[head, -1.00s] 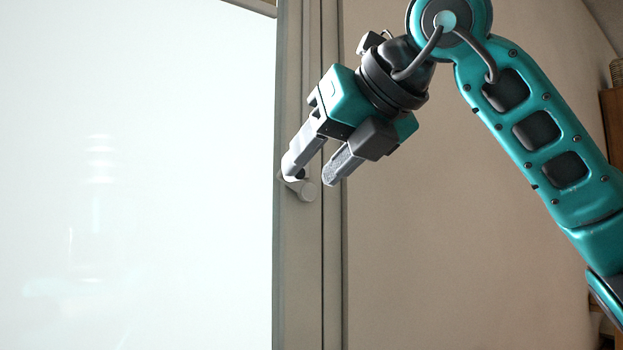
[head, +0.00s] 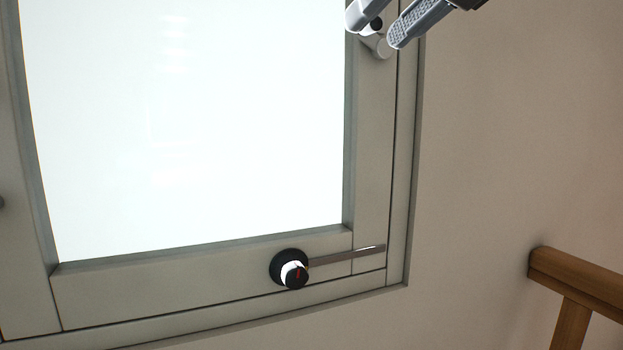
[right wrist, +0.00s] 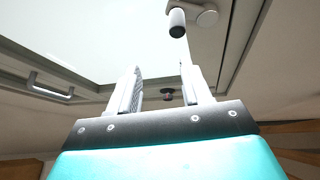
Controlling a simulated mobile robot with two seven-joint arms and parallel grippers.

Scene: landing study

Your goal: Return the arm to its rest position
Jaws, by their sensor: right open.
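My right gripper (head: 381,28) shows only by its fingers at the top edge of the head view; the arm behind it is cut off. Its fingers are apart, with nothing held between them. A small grey window handle (head: 377,46) sits on the frame right by the fingertips. In the right wrist view the open fingers (right wrist: 160,68) point toward the window, and the handle (right wrist: 178,22) stands just beyond the right finger. I cannot tell whether they touch. My left gripper is out of view.
A bright pane sits in a grey window frame (head: 200,290). A black-and-white knob (head: 292,272) with a thin bar is on the lower frame. A wooden rail (head: 575,277) stands at lower right. A bar handle (right wrist: 50,88) is at left in the right wrist view.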

